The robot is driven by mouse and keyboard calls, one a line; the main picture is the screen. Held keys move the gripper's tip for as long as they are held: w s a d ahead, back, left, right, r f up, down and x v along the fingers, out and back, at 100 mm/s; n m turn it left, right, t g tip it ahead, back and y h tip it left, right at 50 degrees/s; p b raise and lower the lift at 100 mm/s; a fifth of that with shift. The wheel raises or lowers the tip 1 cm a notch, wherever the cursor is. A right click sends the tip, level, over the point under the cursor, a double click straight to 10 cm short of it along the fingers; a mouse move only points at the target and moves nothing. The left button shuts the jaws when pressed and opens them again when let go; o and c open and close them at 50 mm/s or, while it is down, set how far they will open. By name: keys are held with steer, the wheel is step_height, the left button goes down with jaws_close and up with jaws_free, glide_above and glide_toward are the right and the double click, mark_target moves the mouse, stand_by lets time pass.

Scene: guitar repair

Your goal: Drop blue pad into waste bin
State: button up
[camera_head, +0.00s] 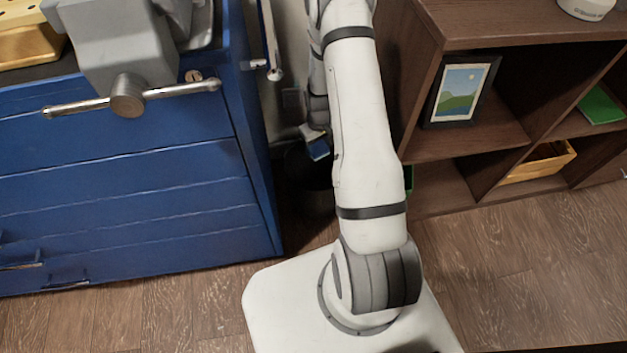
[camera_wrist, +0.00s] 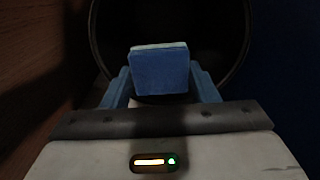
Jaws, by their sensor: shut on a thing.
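The blue pad (camera_wrist: 160,72) is a small block with a pale layer along its top edge. My gripper (camera_wrist: 160,88) is shut on it, with one finger at each side. In the head view the pad (camera_head: 318,150) shows just left of my arm, above the dark waste bin (camera_head: 312,195). The bin stands on the floor between the blue cabinet and the wooden shelf, partly hidden by my arm. In the wrist view the round bin rim (camera_wrist: 243,60) curves around behind the pad, and the inside is very dark.
The blue drawer cabinet (camera_head: 130,190) with a grey vise (camera_head: 125,50) on top stands close on the left. A brown shelf (camera_head: 440,155) is on the right, holding a framed picture (camera_head: 461,92), a green item (camera_head: 600,106) and a wooden box (camera_head: 540,163). Wooden floor is open in front.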

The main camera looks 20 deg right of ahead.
steer(key=f+b, duration=0.1)
steer(key=f, duration=0.1)
steer(key=f+b, duration=0.1)
steer(key=f, duration=0.1)
steer(key=shift+s+d+f, duration=0.1)
steer(key=shift+s+d, duration=0.05)
steer(key=shift+d, duration=0.05)
steer(key=o, duration=1)
step_height(320, 180, up, 8)
steer(key=p, duration=0.3)
steer(key=shift+f, duration=0.1)
